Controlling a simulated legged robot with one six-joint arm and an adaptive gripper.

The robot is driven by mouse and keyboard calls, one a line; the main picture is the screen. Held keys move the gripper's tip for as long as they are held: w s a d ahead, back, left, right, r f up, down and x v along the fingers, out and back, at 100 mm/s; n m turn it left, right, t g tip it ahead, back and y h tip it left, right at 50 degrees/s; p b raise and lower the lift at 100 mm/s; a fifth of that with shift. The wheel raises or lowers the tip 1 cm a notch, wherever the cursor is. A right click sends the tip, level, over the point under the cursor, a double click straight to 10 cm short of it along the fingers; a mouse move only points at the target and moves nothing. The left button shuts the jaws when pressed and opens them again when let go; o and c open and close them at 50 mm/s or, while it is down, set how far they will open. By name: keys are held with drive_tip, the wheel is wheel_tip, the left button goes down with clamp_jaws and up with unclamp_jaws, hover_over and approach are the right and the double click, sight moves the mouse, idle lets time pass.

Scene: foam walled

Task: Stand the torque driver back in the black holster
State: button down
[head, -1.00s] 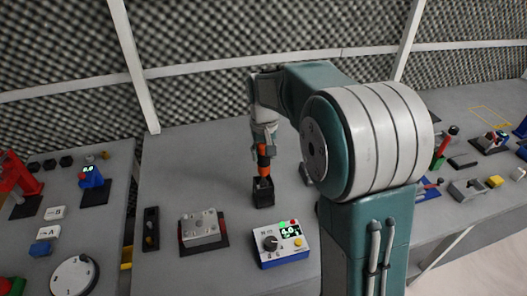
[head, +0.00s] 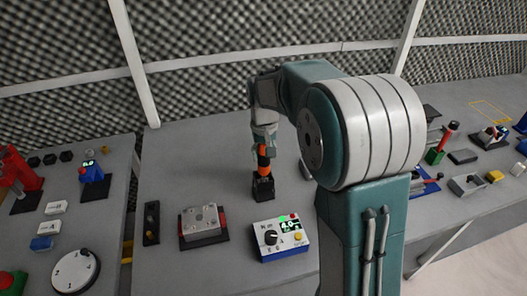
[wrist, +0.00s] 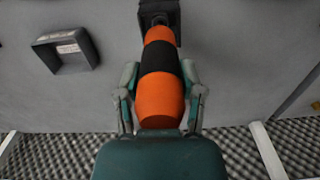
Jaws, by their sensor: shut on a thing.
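The torque driver (head: 262,158) is orange with a black band and stands upright, its lower end at the black holster (head: 263,186) on the grey bench. My gripper (head: 264,146) is above the holster, shut on the driver's upper handle. In the wrist view the driver (wrist: 161,100) runs from between my gripper's fingers (wrist: 160,104) to the dark holster (wrist: 160,14) at the top. The driver's tip is hidden inside or behind the holster's edge, so how deep it sits cannot be told.
A grey metal block on a dark red-edged base (head: 203,224) and a blue-white control box (head: 282,238) with a lit display stand in front of the holster. A narrow black tray (head: 151,222) lies to the left.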

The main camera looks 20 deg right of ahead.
sight(264, 163)
drive_tip(key=shift+f, duration=1.85)
drive_tip(key=shift+c, duration=0.6)
unclamp_jaws()
wheel_tip(264, 163, up, 12)
drive_tip(key=shift+w+f, duration=0.1)
drive_tip(key=shift+f, duration=0.1)
drive_tip(key=shift+r, duration=0.15)
